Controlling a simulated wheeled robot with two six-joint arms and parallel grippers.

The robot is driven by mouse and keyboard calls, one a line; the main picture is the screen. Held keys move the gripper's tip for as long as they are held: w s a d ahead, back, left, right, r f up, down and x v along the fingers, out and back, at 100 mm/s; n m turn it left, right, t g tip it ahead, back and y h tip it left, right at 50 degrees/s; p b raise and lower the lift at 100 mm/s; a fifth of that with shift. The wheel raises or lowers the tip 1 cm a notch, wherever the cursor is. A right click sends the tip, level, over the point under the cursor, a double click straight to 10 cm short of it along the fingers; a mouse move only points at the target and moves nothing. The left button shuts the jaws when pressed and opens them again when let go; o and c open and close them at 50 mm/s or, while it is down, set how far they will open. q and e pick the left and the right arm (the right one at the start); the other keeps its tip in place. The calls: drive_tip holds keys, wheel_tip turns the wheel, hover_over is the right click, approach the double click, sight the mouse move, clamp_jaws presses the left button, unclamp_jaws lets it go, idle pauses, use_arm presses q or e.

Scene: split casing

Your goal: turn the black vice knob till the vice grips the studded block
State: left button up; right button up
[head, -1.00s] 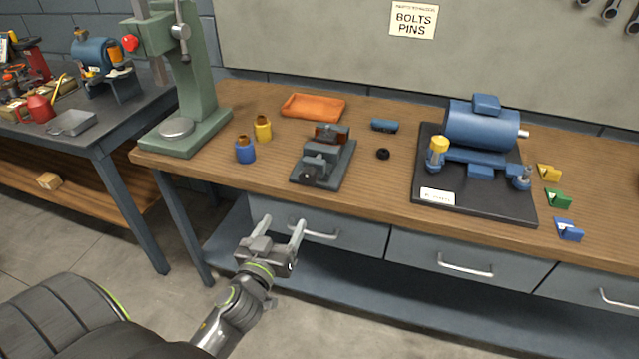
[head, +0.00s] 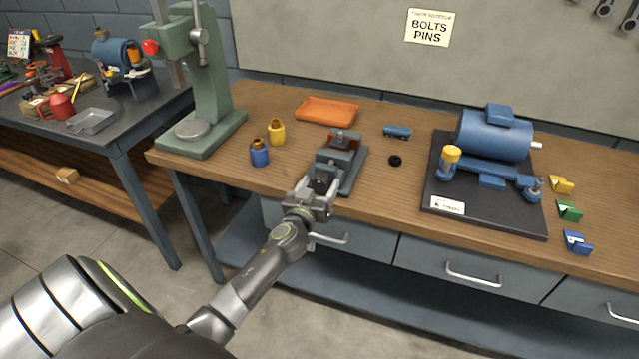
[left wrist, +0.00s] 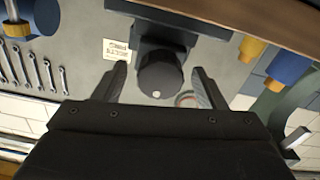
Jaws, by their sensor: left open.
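The grey vice (head: 352,178) sits near the front edge of the wooden bench. Its black knob (left wrist: 160,76) shows large in the left wrist view, with a small pale dot on its face. My left gripper (head: 319,184) is open at the front of the vice; in the left wrist view its fingers (left wrist: 158,88) stand on either side of the knob with gaps to it. A brownish-orange block (head: 345,141) shows at the vice's jaws; I cannot make out studs or whether the jaws touch it. My right gripper is not in view.
Blue (head: 259,153) and yellow (head: 277,132) bottles stand left of the vice, near a green press (head: 206,100). An orange tray (head: 327,111) lies behind. A black ring (head: 395,160) and a blue motor (head: 492,135) on a dark plate are to the right.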

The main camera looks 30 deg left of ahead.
use_arm(q)
drive_tip(key=shift+w, duration=0.4)
drive_tip(key=c, duration=1)
drive_tip(key=shift+a, duration=0.1)
